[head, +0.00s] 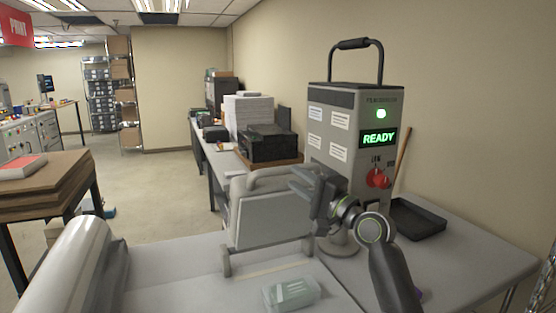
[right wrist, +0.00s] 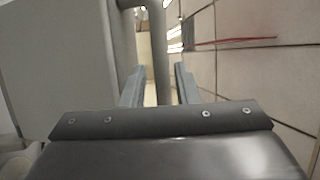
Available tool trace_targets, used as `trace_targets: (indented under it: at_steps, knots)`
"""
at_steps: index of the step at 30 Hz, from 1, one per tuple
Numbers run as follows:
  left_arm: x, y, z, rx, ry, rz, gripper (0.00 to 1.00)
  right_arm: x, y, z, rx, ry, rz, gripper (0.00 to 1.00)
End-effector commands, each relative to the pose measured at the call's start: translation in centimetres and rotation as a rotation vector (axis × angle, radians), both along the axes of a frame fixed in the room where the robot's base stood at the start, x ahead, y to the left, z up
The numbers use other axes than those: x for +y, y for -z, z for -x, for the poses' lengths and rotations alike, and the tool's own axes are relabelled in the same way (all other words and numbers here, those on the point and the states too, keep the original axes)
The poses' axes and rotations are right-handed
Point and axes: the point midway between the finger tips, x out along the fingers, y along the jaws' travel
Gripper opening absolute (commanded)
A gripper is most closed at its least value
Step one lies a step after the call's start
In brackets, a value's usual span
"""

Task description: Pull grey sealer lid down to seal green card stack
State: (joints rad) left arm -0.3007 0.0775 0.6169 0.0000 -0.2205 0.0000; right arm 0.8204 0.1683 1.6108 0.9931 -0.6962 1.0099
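The grey sealer lid (head: 268,215) stands raised, tilted up on the sealer at the middle of the table, with a bar handle (head: 285,173) along its top edge. The pale green card stack (head: 291,293) lies flat on the table surface in front of it. My right gripper (head: 298,183) is at the right end of the lid's handle. In the right wrist view its two fingers (right wrist: 160,85) are apart, and the grey handle bar (right wrist: 157,45) shows between them; I cannot tell whether they touch it. My left gripper is out of view.
A tall grey machine (head: 345,130) with a green READY display stands behind my right gripper. A black tray (head: 418,222) lies to its right. A pale roll (head: 75,265) is at the lower left. A back table holds a black printer (head: 268,146).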

Motion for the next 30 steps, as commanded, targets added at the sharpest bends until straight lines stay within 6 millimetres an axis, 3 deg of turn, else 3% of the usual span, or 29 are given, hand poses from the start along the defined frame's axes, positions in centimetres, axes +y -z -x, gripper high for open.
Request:
trace_targets:
  at_steps: [12, 27, 30]
  knots:
    - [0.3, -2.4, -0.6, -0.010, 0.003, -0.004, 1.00, 3.9, -1.6, -4.4, 0.001, 0.000, -0.001, 0.28]
    - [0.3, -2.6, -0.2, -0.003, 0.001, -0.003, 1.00, 4.7, -1.6, -5.3, -0.001, 0.001, 0.000, 0.28]
    - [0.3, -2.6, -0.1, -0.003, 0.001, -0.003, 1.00, 4.7, -1.7, -5.3, -0.001, 0.001, 0.000, 0.17]
